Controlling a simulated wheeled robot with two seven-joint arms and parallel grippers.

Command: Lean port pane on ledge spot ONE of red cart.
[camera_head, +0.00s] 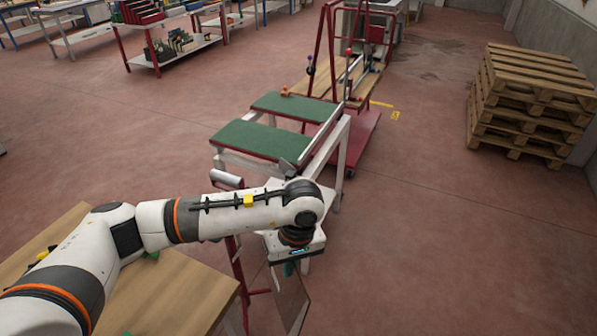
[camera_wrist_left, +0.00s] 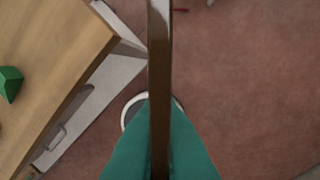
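My left gripper (camera_head: 290,268) is in the middle foreground of the head view, pointing down, with teal fingers. It is shut on a pane (camera_head: 291,298), thin and reflective, which hangs below it past the wooden table's right end. In the left wrist view the pane (camera_wrist_left: 159,70) shows edge-on as a dark upright strip between the teal fingers (camera_wrist_left: 160,150). The red cart (camera_head: 362,143) stands farther back, beyond the green-topped table, with a red frame and wooden boards. Its ledge spots are too small to tell apart. My right gripper is not in view.
A white-framed table with green pads (camera_head: 262,138) stands between the pane and the cart. A wooden table (camera_head: 185,290) is at lower left, with a green block (camera_wrist_left: 9,82) on it. Pallets (camera_head: 530,100) are stacked at right. The floor between pallets and cart is clear.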

